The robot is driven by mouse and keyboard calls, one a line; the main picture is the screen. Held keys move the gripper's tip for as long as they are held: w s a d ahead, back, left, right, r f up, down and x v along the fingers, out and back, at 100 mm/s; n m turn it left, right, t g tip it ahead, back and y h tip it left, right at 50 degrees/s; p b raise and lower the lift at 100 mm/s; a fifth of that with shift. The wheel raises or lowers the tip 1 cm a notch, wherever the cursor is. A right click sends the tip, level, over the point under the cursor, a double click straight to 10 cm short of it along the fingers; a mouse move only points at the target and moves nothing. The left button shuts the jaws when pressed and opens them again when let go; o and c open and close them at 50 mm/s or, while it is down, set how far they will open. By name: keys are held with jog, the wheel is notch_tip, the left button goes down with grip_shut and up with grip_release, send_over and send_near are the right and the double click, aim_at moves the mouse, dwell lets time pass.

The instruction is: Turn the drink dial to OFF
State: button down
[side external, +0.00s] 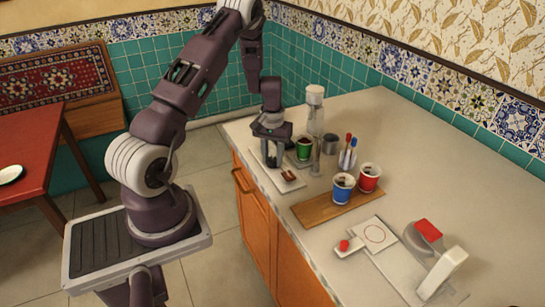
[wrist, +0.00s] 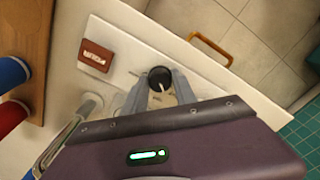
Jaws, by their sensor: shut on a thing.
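The drink dial (wrist: 160,76) is a round black knob with a white pointer mark. It sits on a white panel (wrist: 122,72) near the counter's edge. In the wrist view my gripper (wrist: 160,86) has one finger on each side of the dial and is shut on it.
A green cup (side external: 304,147) and tall dispenser (side external: 314,120) stand close right of my gripper. A metal cup (side external: 330,143) and stirrer holder (side external: 347,158) are beyond.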

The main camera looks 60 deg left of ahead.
aim_at(273, 159)
jog(key=n, duration=0.4)
jog(key=shift+n, duration=0.6)
jog(key=c, duration=1)
grip_release()
notch_tip(273, 159, up, 7)
jog(key=shift+r, duration=0.1)
